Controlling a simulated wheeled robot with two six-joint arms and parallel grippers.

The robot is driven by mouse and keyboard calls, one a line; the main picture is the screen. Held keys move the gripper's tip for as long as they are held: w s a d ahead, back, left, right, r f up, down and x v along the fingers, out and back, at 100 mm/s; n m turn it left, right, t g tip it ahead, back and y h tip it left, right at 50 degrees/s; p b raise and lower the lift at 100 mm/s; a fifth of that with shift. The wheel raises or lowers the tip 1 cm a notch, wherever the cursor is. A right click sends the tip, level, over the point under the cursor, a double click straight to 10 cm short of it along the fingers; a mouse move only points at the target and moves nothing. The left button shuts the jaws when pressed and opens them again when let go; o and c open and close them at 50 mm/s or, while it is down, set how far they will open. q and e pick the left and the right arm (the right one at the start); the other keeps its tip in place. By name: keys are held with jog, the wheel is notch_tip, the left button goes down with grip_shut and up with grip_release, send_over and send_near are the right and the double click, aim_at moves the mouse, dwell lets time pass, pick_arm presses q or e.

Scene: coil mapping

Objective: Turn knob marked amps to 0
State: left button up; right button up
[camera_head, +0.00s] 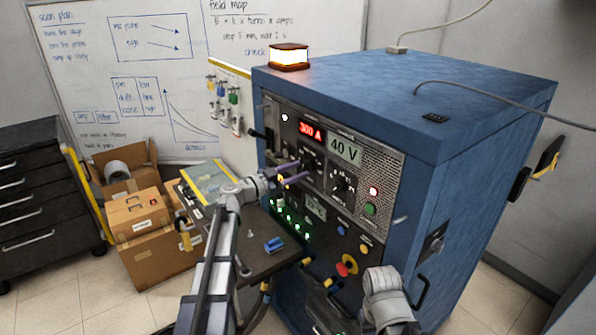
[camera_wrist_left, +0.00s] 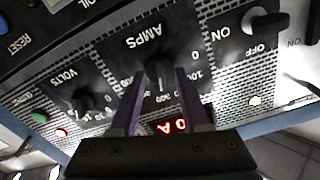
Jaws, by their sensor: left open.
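The amps knob (camera_wrist_left: 159,73) is a dark knob on the black AMPS dial plate of the front panel, shown upside down in the left wrist view. My left gripper (camera_wrist_left: 160,78) is open, with one finger on each side of the knob; I cannot tell whether either touches it. In the head view my left gripper (camera_head: 292,174) is at the panel and partly hides the amps dial. The red display (camera_head: 311,131) reads 300 A. My right gripper is not in view; only a grey part of that arm shows at the lower right.
The volts knob (camera_wrist_left: 84,101) and an on/off knob (camera_wrist_left: 262,20) flank the amps dial. A green display (camera_head: 345,150) reads 40 V. A blue cabinet (camera_head: 480,180) holds the panel. Below it are a red emergency button (camera_head: 347,266) and a dark shelf (camera_head: 247,250).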

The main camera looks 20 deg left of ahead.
pick_arm(q)
jog(key=shift+w+d, duration=0.2)
jog(key=shift+w, duration=0.05)
grip_shut()
dwell(0.5)
